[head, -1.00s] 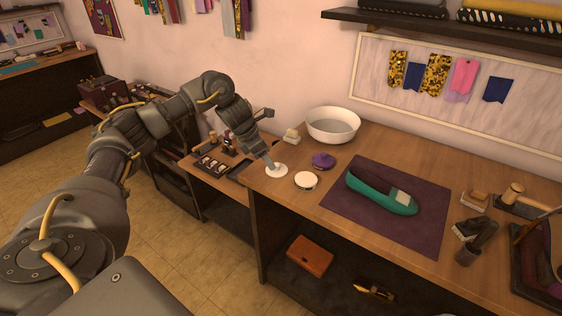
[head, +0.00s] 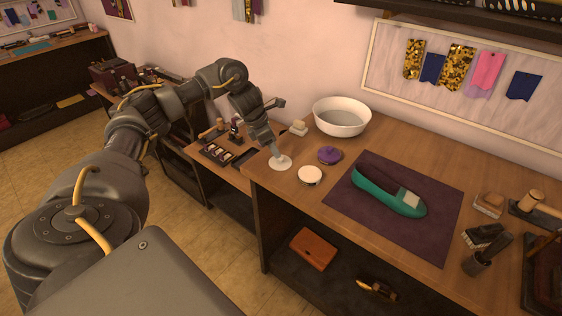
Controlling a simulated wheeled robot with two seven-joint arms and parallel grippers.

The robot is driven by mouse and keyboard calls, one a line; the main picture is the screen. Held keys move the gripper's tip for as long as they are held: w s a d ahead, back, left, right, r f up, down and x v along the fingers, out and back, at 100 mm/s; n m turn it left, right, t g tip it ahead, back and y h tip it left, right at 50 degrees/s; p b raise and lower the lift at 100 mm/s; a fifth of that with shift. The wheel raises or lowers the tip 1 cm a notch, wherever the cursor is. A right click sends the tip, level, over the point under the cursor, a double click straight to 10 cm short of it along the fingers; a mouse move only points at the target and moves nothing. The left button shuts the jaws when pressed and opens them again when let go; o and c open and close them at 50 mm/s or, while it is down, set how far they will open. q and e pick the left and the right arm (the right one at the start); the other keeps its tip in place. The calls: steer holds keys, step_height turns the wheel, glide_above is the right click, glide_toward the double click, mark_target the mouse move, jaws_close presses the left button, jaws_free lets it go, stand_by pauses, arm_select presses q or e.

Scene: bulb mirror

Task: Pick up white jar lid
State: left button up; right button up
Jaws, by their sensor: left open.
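The white jar lid (head: 283,165) is a flat pale disc lying on the wooden workbench near its left end. My left gripper (head: 276,154) points down at the lid, with its fingertips over the lid's far part. It is open, and no object shows held in it. I cannot tell whether the fingertips touch the lid. A small round jar (head: 310,175) with a white top stands just right of the lid. My right gripper is not in view.
A purple round tin (head: 329,155) and a white bowl (head: 341,117) stand behind and right of the lid. A green shoe (head: 385,192) lies on a dark purple mat (head: 360,230). A pale block (head: 298,128) sits behind my gripper. The bench's front edge is close to the jar.

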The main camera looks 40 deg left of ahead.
mark_target(280, 160)
arm_select(q)
steer(key=shift+d, duration=0.1)
steer(key=shift+w+f+p, duration=0.15)
steer(key=shift+f+p, duration=0.2)
steer(key=shift+f, duration=0.1)
steer(key=p+x, duration=0.1)
steer(key=x, duration=0.2)
steer(key=shift+w+f, duration=0.3)
steer(key=shift+f, duration=0.25)
steer(key=shift+c, duration=0.5)
jaws_close()
